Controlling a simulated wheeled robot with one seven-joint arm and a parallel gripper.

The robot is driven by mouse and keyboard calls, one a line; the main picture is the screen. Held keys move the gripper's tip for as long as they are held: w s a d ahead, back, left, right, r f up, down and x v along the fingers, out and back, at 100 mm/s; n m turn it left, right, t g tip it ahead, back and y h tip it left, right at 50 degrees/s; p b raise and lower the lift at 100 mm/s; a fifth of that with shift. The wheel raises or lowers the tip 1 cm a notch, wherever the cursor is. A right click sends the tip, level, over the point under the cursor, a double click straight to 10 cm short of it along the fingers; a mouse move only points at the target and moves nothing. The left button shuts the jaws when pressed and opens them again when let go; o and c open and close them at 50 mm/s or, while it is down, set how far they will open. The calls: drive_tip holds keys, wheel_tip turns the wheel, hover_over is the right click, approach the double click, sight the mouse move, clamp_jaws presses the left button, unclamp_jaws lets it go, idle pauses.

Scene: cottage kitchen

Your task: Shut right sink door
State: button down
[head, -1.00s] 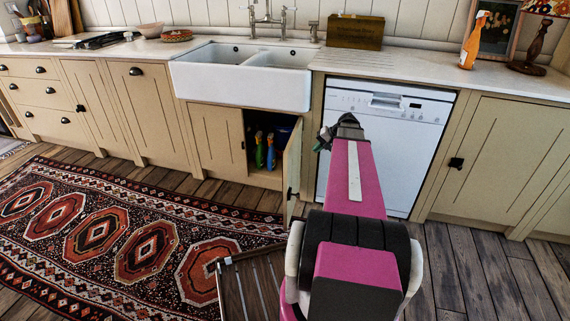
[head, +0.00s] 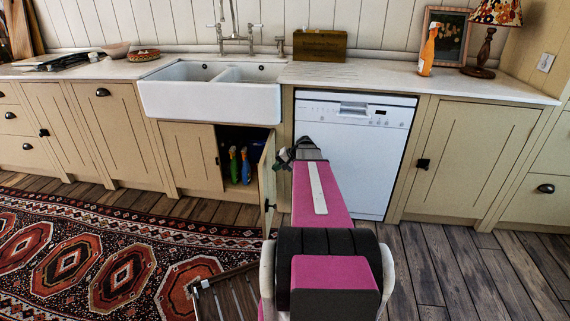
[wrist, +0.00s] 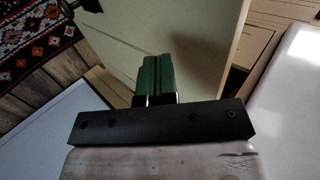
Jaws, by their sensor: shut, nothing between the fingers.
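The right sink door (head: 267,182) is the beige cabinet door under the right side of the white sink (head: 210,98). It stands wide open, swung outward, with a dark knob low on its edge. My gripper (head: 283,158) is just right of the door's outer face, in front of the dishwasher. In the wrist view my green fingers (wrist: 153,75) are together and empty, pointing at the beige door panel (wrist: 195,35). I cannot tell whether they touch it. The closed left sink door (head: 191,156) is beside the opening.
Green and blue bottles (head: 245,166) stand inside the open cabinet. The white dishwasher (head: 355,155) is right of the door. A patterned rug (head: 120,270) covers the floor at left. A slatted wooden item (head: 225,295) is low in front. Wooden floor at right is clear.

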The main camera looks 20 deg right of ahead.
sight(265, 169)
drive_tip(key=shift+w+a, duration=0.4)
drive_tip(key=shift+a, duration=0.25)
drive_tip(key=shift+w+a, duration=0.35)
drive_tip(key=shift+a, duration=0.25)
drive_tip(key=shift+a, duration=0.1)
